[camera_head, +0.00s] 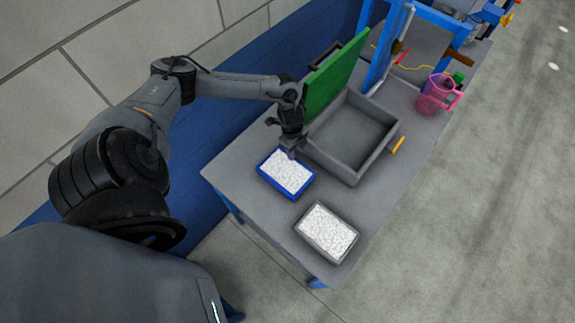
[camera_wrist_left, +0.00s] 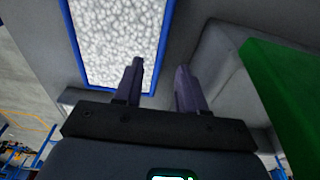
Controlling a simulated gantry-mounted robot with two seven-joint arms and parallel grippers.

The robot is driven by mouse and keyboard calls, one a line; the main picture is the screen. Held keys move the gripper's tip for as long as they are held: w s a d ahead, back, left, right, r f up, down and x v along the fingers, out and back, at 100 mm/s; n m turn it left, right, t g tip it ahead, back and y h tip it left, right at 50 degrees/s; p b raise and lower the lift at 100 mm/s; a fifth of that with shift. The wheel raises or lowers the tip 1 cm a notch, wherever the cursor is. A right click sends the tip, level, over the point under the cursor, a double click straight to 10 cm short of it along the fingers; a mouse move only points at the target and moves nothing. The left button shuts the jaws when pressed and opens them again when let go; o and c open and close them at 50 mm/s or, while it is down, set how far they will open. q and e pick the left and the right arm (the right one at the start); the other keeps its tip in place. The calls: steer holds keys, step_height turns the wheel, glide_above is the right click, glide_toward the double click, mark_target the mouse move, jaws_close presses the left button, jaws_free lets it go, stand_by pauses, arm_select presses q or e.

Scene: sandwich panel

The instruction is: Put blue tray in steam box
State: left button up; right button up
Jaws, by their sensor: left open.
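The blue tray (camera_head: 286,174), filled with white grains, lies on the grey table near its left edge. It also shows in the left wrist view (camera_wrist_left: 152,75), just ahead of the fingers. The steam box (camera_head: 352,136) is a grey open box, empty inside, with its green lid (camera_head: 336,74) raised at the back left. My left gripper (camera_head: 291,153) is over the far right edge of the blue tray, beside the steam box's wall. Its two fingers (camera_wrist_left: 158,85) are apart with nothing between them. I cannot tell whether they touch the tray. My right gripper does not show.
A grey tray (camera_head: 327,232) with white grains lies near the table's front corner. A pink pitcher (camera_head: 436,95) and a blue frame (camera_head: 388,48) stand farther back. The table (camera_head: 262,207) is bare between the two trays.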

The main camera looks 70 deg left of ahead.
mark_target(296, 159)
arm_select(q)
steer(key=shift+w+d+f, duration=0.1)
steer(key=shift+d+f, duration=0.1)
steer(key=shift+f, duration=1.55)
steer(key=shift+w+d+f, duration=0.1)
steer(key=shift+d+f, duration=0.05)
steer(key=shift+f, duration=1.55)
jaws_close()
